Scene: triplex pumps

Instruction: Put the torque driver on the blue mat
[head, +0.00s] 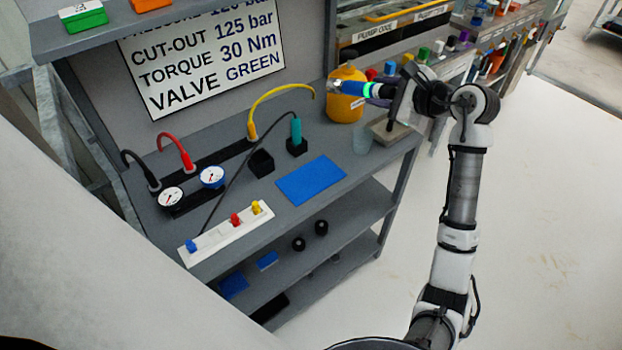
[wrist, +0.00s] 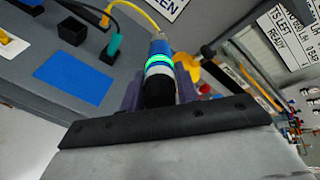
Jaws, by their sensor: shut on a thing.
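My gripper (head: 392,92) is shut on the torque driver (head: 355,89), a blue and black tool with a glowing green ring and a metal tip. The driver lies roughly level, its tip pointing left in the head view, in front of the yellow jug. In the wrist view the driver (wrist: 159,62) stands out between my gripper's fingers (wrist: 160,95). The blue mat (head: 311,180) lies flat and bare on the grey bench top, left of and lower than my gripper. The mat also shows at the left of the wrist view (wrist: 74,80).
A teal-handled tool (head: 296,136) with a cable stands in a black holder behind the mat, beside another black block (head: 261,163). A white strip (head: 225,234) with coloured knobs lies left of the mat. The yellow jug (head: 345,105) and a clear cup (head: 362,141) stand to the right.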

